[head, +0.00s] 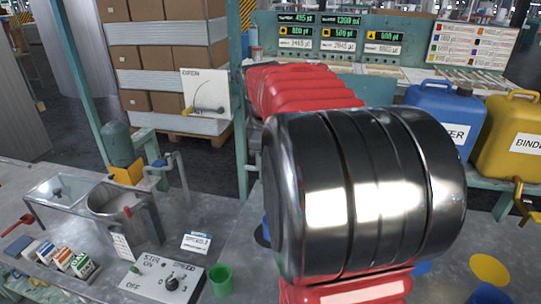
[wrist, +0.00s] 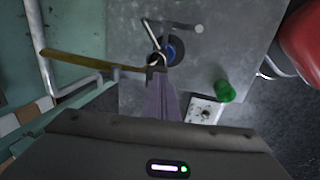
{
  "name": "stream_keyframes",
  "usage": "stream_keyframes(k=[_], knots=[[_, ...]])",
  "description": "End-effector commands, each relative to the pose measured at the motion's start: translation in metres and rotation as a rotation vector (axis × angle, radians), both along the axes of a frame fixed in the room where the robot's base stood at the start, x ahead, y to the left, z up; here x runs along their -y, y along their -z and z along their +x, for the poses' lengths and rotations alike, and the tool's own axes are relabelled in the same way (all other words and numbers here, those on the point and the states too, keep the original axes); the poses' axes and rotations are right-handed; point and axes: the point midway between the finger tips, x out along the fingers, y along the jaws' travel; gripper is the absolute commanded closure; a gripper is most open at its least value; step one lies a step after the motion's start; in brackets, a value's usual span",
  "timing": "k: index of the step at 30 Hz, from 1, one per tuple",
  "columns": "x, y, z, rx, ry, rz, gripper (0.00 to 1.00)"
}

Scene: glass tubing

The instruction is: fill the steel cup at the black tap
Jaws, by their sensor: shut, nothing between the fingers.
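My gripper (wrist: 157,70) shows in the wrist view as narrow, tapered, purplish fingers; they are together and empty. Its tips appear over a small round blue-and-dark thing (wrist: 174,49) and a thin bent metal pipe (wrist: 178,25); I cannot tell whether they touch. In the head view my gripper is hidden behind my arm. I cannot make out the steel cup or the black tap for certain in either view. A blue canister (head: 428,106) and a yellow canister (head: 512,134) stand at the right; my arm covers part of the blue one.
A green cup (head: 221,281) stands beside the stir control box (head: 165,283); it also shows in the wrist view (wrist: 225,92). A metal pot (head: 112,203), a bent pipe (head: 180,180) and a small sign (head: 196,242) are on the left bench. An OPEN panel (head: 200,88) stands behind.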

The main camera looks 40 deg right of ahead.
Motion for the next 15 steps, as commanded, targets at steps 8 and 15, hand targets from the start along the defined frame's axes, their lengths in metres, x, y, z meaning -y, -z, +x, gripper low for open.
stream_keyframes(k=[8, 15], knots=[[0.0006, -0.0005, -0.0001, 0.0, 0.001, 0.0, 1.0], [0.0013, -0.0082, 0.0, 0.001, 0.002, -0.001, 1.0]])
